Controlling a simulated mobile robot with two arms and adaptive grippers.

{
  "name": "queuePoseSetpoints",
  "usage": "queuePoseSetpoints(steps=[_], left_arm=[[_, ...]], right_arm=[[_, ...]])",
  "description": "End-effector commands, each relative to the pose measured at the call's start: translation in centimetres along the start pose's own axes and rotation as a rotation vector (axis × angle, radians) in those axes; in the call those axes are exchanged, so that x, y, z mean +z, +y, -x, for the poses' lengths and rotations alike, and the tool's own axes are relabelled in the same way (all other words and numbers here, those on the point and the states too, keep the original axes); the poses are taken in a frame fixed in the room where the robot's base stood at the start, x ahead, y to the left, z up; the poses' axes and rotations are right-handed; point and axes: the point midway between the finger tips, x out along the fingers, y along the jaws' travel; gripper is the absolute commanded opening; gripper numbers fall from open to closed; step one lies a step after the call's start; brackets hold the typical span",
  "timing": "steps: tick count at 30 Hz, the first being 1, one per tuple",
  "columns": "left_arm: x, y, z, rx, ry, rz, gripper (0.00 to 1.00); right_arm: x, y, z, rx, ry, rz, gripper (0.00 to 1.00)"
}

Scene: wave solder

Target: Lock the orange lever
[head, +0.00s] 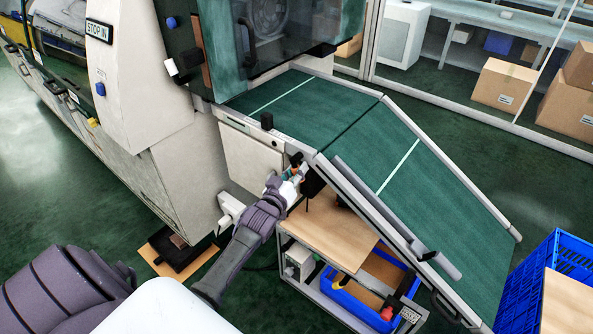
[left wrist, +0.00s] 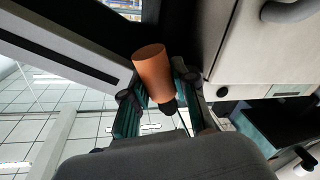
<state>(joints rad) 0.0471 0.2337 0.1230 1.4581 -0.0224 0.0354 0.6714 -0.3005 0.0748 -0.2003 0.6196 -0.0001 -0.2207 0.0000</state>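The orange lever's handle (left wrist: 152,72), a tilted orange cylinder with a dark lower end, shows in the left wrist view. My left gripper (left wrist: 158,80) has its two green-and-black fingers spread on either side of this handle; I cannot tell whether they press on it. In the head view my left gripper (head: 297,168) is at the machine's side, below the upper edge of the green conveyor, where the lever is largely hidden behind it. My right gripper is not in view.
The sloping conveyor (head: 425,175) and its side rail lie close to the right of my left gripper. Below is a wooden-topped cart (head: 335,230) with a blue bin (head: 350,296). The white machine (head: 180,165) stands left; a blue crate (head: 540,265) is at right.

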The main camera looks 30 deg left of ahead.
Motion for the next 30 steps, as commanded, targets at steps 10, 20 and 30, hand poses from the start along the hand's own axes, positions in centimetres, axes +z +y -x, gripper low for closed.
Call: queuePoseSetpoints(steps=[10,20,30], left_arm=[[0.1,-0.1,0.0,0.002,0.004,-0.018,0.00],[0.2,-0.7,-0.1,0.016,0.038,-0.186,0.00],[-0.1,-1.6,-0.3,0.043,0.096,-0.477,0.00]], right_arm=[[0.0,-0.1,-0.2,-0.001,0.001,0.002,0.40],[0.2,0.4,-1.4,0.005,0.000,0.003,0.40],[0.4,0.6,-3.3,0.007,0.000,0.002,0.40]])
